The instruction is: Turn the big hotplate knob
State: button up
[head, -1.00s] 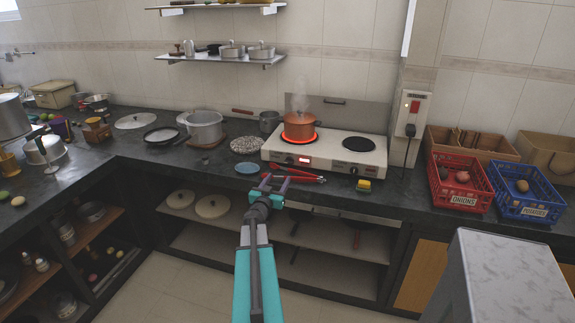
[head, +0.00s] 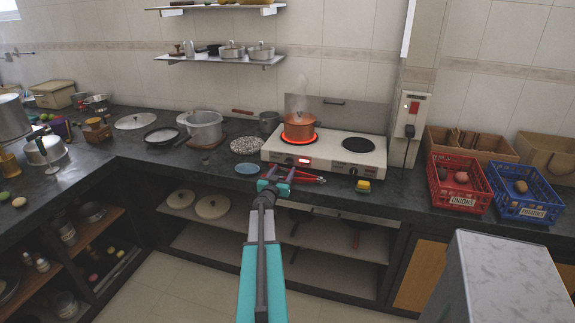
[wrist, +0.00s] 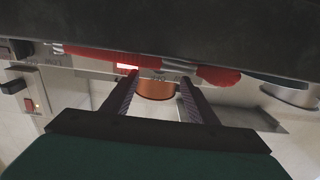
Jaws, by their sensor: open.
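The white hotplate (head: 322,150) stands on the dark counter with two burners. Its left burner glows red under a steaming orange pot (head: 298,124); its right burner is black. A small dark knob (head: 353,171) shows at the right of its front panel, and a lit red display (head: 304,162) at the left; the display also shows in the wrist view (wrist: 127,67). Which knob is the big one I cannot tell. My gripper (head: 281,173) is open and empty, just in front of the panel's left part. Its fingers hide some of the panel there.
A blue plate (head: 247,168) lies to the left, and a yellow sponge (head: 363,185) to the right. A red crate (head: 459,190) stands farther right.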

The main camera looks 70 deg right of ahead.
aim_at(288, 163)
jog(key=shift+w+d+p, duration=0.15)
jog(key=shift+d+p, duration=0.2)
jog(key=shift+d, duration=2.5)
jog(key=c, duration=1.1)
jog(key=shift+o, duration=0.2)
jog(key=shift+m, duration=0.7)
